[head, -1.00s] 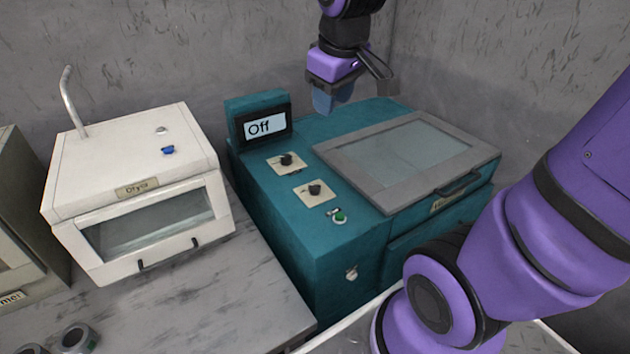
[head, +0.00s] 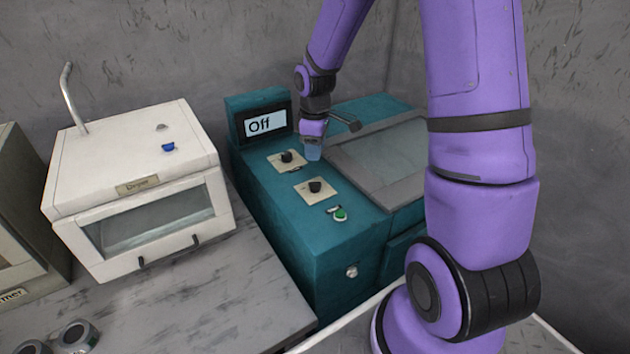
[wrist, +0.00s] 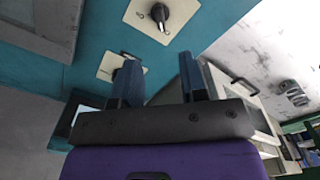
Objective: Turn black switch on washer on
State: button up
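The teal washer (head: 290,220) stands at the centre of the head view. Its display (head: 264,124) reads "Off". Two black switches sit on cream plates on its top: a rear one (head: 287,157) near the display and a front one (head: 316,187). My gripper (head: 313,154) is just above the washer top, to the right of the rear switch, pointing down. In the wrist view its two blue fingers (wrist: 160,80) are apart with nothing between them. One black switch (wrist: 160,14) shows past the fingers; a second cream plate (wrist: 110,67) is partly hidden by a finger.
A green button (head: 340,215) sits in front of the switches. The washer's grey-framed glass lid (head: 375,160) lies right of my gripper, partly hidden by my arm. A wall rises behind.

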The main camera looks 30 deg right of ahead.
aim_at(315, 182)
notch_tip(315, 182, down, 11)
jog(key=shift+r, duration=0.1)
dwell(0.5)
grip_shut()
